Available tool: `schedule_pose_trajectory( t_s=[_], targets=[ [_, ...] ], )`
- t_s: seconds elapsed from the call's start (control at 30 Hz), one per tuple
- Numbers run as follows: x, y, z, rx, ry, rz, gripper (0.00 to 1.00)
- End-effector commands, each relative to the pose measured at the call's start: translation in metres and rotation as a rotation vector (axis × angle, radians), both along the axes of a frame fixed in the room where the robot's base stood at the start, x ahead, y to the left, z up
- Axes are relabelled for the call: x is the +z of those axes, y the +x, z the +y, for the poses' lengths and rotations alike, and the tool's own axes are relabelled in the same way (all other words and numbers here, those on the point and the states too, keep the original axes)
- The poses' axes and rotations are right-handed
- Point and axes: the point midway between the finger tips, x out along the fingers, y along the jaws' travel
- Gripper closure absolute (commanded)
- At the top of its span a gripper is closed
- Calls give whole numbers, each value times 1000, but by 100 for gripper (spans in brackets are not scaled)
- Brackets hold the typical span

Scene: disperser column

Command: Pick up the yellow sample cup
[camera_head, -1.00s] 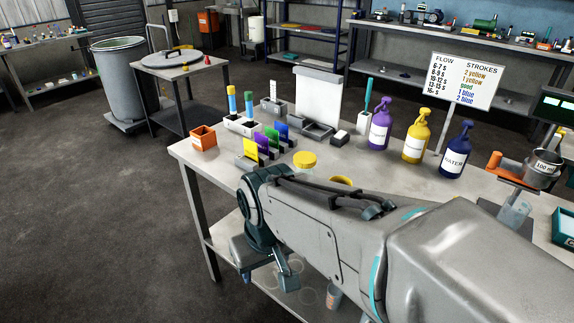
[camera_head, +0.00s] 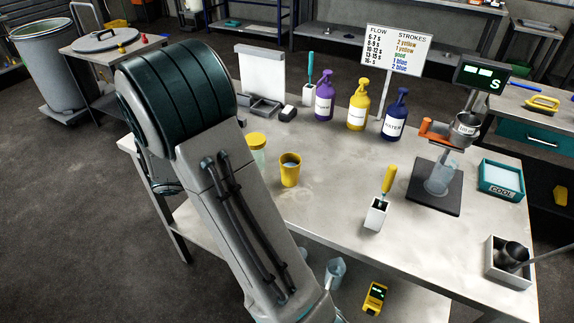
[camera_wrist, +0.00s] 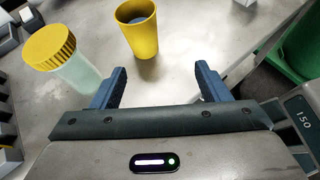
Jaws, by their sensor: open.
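The yellow sample cup (camera_head: 290,170) stands upright on the metal table, just right of my arm in the head view. In the wrist view the yellow cup (camera_wrist: 138,28) stands ahead of my gripper (camera_wrist: 160,82), beyond the fingertips and roughly between them, a little to the left. The head view does not show the gripper; my arm covers that part.
A clear jar with a yellow lid (camera_wrist: 55,52) stands close left of the cup. A white holder with a yellow-handled tool (camera_head: 378,208) is to the right. The table's front edge is near; bare tabletop lies right of the cup.

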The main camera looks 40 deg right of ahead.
Motion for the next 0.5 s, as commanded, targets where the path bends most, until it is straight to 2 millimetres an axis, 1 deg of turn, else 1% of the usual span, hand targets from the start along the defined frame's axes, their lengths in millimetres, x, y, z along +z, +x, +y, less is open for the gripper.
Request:
schedule_pose_trajectory(
  t_s=[0.1, 0.27, 0.37, 0.5],
  targets=[
    [-1, 14, -5, 65, -56, 72, 31],
    [-5, 19, -14, 95, -85, 107, 31],
    [-11, 16, -30, 94, -87, 110, 31],
    [-22, 12, -56, 92, -85, 109, 31]
  ],
)
